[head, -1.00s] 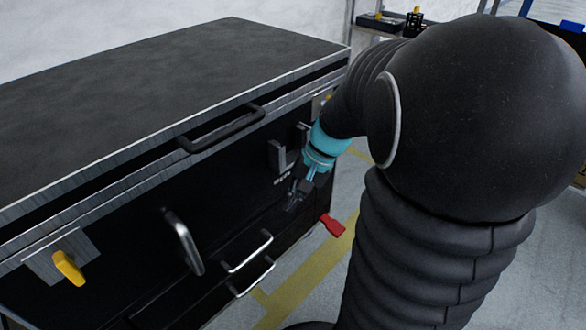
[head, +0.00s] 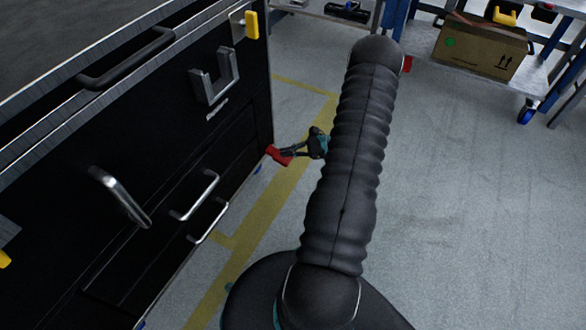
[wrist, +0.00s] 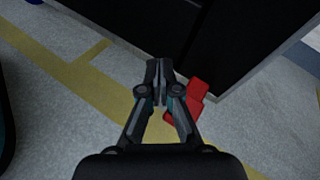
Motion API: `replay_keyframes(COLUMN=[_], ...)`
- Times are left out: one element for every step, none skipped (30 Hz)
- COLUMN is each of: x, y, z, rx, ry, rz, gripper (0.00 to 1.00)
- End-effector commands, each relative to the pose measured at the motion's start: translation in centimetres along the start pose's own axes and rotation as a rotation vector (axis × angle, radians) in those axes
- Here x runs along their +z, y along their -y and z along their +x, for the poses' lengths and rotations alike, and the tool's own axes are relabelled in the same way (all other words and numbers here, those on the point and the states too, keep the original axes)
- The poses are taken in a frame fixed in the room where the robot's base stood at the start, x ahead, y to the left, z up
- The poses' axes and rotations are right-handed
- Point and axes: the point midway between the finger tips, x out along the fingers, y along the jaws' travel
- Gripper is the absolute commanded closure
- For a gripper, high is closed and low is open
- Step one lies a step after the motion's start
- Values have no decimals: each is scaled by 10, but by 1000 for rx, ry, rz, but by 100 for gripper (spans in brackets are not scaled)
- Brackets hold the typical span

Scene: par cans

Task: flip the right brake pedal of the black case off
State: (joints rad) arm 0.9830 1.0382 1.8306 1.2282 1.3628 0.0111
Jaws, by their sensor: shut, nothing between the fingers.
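The black case (head: 165,135) fills the left of the head view, with metal-trimmed edges and handles on its front. A red brake pedal (head: 277,154) sticks out low at its right end; it also shows in the wrist view (wrist: 196,92). My gripper (head: 288,152) is down beside the red pedal, its fingers closed and empty. In the wrist view the fingertips (wrist: 159,70) are together, just left of the pedal, and the right finger partly covers it. I cannot tell whether finger and pedal touch.
Silver drawer handles (head: 196,196) and a grey bracket (head: 213,80) stand out from the case front. A yellow latch (head: 252,24) is at its upper right. Yellow floor tape (head: 262,218) runs alongside. A cardboard box (head: 480,45) sits on a shelf at the back right. The floor between is clear.

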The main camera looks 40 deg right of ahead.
Motion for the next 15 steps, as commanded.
replay_keyframes(x=[-28,-42,-60,-73,-86,-102,-113,-124,-137,-145,-153,-162,-168,-172,-177], y=[-5,-6,-8,-10,-12,-16,-19,-22,-26,-28,-31,-34,-36,-38,-40], z=[-5,-8,-13,-16,-19,-23,-26,-28,-31,-33,-35,-38,-39,-40,-42], rx=[-57,-92,-139,-173,-207,-249,-281,-309,-345,-370,-392,-418,-433,-447,-464], ry=[19,29,44,54,63,76,85,92,101,108,114,120,124,126,130], rz=[52,79,113,138,162,192,213,232,256,271,284,301,311,319,328], gripper=[100,100,100,100,100,100,100,100,100,100,100,100,100,100,100])
